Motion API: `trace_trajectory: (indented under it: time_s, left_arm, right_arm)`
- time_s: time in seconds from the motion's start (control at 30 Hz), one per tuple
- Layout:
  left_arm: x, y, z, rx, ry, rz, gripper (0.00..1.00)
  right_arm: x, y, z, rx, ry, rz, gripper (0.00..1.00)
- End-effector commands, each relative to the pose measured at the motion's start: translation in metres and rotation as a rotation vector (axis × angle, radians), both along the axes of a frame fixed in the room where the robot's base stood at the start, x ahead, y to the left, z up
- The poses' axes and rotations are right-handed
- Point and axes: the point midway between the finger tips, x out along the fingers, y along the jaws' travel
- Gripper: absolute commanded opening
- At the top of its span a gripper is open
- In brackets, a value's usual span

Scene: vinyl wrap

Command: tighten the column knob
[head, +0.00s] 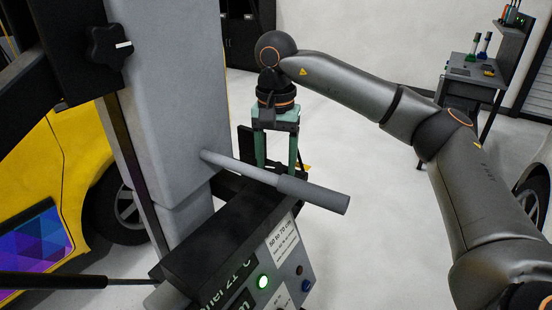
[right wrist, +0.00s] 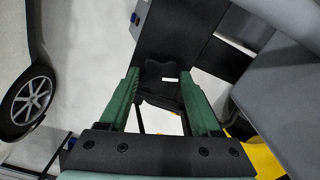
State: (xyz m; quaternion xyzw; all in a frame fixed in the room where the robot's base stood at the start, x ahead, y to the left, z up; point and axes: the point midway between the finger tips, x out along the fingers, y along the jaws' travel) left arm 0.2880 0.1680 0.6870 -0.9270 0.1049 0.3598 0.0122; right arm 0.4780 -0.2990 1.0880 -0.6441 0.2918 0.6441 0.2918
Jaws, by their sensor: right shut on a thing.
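The column knob (right wrist: 160,68) is black and lobed with a white mark, between the fingertips of my right gripper (right wrist: 160,76) in the right wrist view. My right gripper also shows in the head view (head: 276,162), pointing down with green fingers, to the right of the grey column (head: 175,90). It is shut on the knob. In the head view the gripped knob is hidden or too dark to make out. Another black lobed knob (head: 110,46) with a white mark is at the upper left in the head view, with no gripper near it. My left gripper is not in view.
A grey handle bar (head: 312,194) sticks out from the column in front of my right gripper. Below it is a control box (head: 285,265) with a lit green button. A yellow car (head: 65,150) stands behind the column. A workbench (head: 475,75) stands at the far right.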

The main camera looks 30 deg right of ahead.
Motion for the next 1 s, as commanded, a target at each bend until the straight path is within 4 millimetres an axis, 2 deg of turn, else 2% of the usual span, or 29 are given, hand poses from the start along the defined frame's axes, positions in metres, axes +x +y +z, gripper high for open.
trace_trajectory:
  time_s: [1.0]
  left_arm:
    - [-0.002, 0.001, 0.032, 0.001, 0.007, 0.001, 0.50]
  right_arm:
    - [0.000, 0.000, 0.001, -0.001, 0.001, -0.957, 0.09]
